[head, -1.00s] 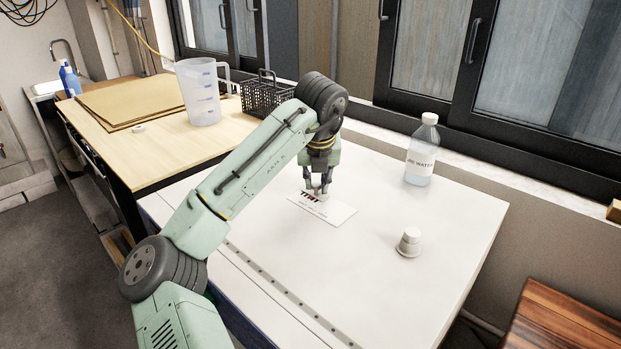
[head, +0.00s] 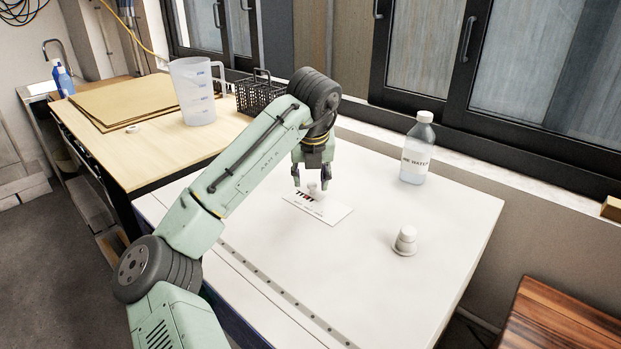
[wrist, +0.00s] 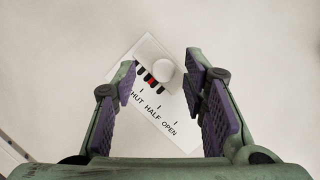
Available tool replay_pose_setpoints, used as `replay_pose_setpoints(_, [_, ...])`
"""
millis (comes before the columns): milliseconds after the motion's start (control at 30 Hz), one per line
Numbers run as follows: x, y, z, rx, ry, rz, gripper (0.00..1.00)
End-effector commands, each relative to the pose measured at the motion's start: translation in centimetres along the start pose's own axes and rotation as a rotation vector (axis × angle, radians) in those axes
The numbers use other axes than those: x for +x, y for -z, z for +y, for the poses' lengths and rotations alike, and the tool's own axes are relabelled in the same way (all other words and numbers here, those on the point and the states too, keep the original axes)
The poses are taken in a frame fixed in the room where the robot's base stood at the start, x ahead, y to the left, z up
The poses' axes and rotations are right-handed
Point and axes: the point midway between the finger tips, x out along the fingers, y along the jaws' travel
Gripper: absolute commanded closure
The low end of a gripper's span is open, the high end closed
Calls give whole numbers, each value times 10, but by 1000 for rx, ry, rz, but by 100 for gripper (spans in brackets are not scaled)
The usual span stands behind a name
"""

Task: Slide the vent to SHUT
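The vent is a white label plate (head: 328,211) on the white top, with dark slots and a red mark. In the wrist view the plate (wrist: 178,134) reads SHUT, HALF, OPEN. A round white knob (wrist: 163,71) stands on it; it also shows in the head view (head: 313,188). My gripper (wrist: 161,76) is open above the plate, one finger on each side of the knob with clear gaps. It holds nothing.
A white stepped cap-like piece (head: 405,241) stands to the right on the top. A labelled water bottle (head: 417,150) stands behind it. A pitcher (head: 193,92) and black wire basket (head: 258,96) are on the wooden table at left. The top around the plate is clear.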

Motion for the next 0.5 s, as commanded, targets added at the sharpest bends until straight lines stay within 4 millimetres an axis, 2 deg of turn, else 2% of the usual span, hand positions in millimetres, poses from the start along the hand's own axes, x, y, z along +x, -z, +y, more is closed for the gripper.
replay_pose_setpoints(300, [-65,-1,0,1,-1,-6,61])
replay_pose_setpoints(500, [-99,-1,1,-1,-3,-5,61])
